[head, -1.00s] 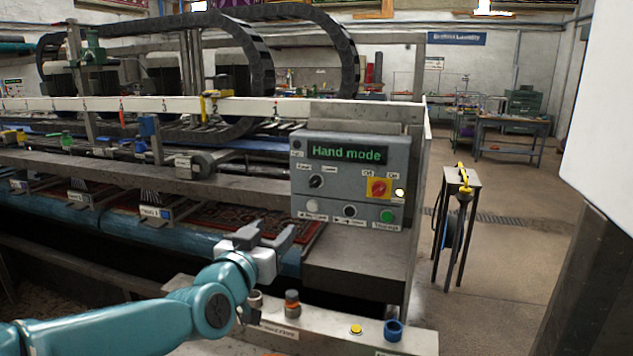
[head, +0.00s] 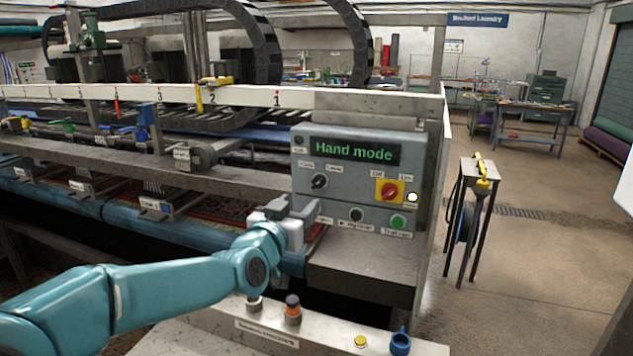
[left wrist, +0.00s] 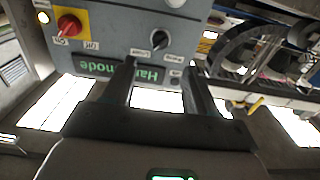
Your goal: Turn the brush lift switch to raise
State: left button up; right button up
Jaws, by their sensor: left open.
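The brush lift switch (head: 319,181) is a black rotary knob at the upper left of the grey control panel (head: 298,208), below the green "Hand mode" display (head: 354,150). Small labels sit above it; I cannot read its pointer direction surely. My left gripper (head: 293,207) is below and left of the knob in the head view. The left wrist view shows the panel upside down. There the knob (left wrist: 160,42) is just beyond the open, empty fingers (left wrist: 160,65), roughly between their tips and apart from them. My right gripper is not in view.
A red switch on a yellow plate (head: 389,191) and a green button (head: 398,222) are on the same panel. A black button (head: 356,214) is below the knob. A ledge in front carries a yellow button (head: 360,342) and an orange-topped knob (head: 292,309).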

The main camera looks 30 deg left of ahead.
aim_at(316, 186)
pick_arm(q)
jog(key=p+x, duration=0.3)
jog(key=x, duration=0.7)
jog(key=shift+w+f, duration=0.1)
jog(key=shift+w, duration=0.1)
jog(key=shift+s, duration=0.15)
jog(key=c, duration=1.1)
jog(key=shift+o, duration=0.2)
